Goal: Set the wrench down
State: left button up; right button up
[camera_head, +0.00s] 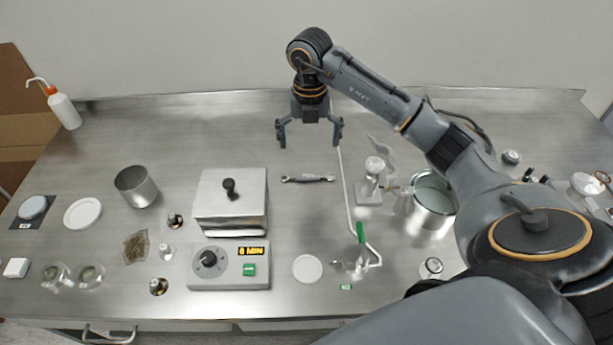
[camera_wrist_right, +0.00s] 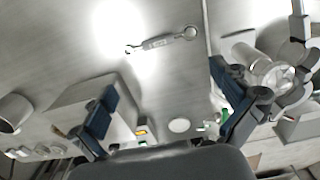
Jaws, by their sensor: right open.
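The wrench (camera_head: 308,178) lies flat on the steel table, behind and to the right of the metal box with a black knob. It also shows in the right wrist view (camera_wrist_right: 160,41), free of both fingers. My right gripper (camera_head: 309,140) is open and empty, raised above the table behind the wrench. In the right wrist view its two dark blue fingers (camera_wrist_right: 166,112) are spread wide with nothing between them. My left gripper is not in view.
A steel pot (camera_head: 433,205) stands further right. The table behind the wrench is clear.

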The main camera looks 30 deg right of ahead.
send_over(309, 177)
notch_tip(309, 177, down, 5)
jog(key=shift+w+f+p, duration=0.1)
jog(key=shift+f+p, duration=0.1)
jog(key=shift+p, duration=0.15)
jog(key=shift+f+p, duration=0.4)
jog(key=shift+f, duration=0.2)
notch_tip(309, 177, down, 4)
jog(key=shift+w+f+p, duration=0.15)
jog(key=shift+p, duration=0.5)
jog(key=shift+c, duration=0.4)
jog(key=c, duration=1.4)
jog(key=shift+c, duration=1.3)
jog(key=shift+s, duration=0.2)
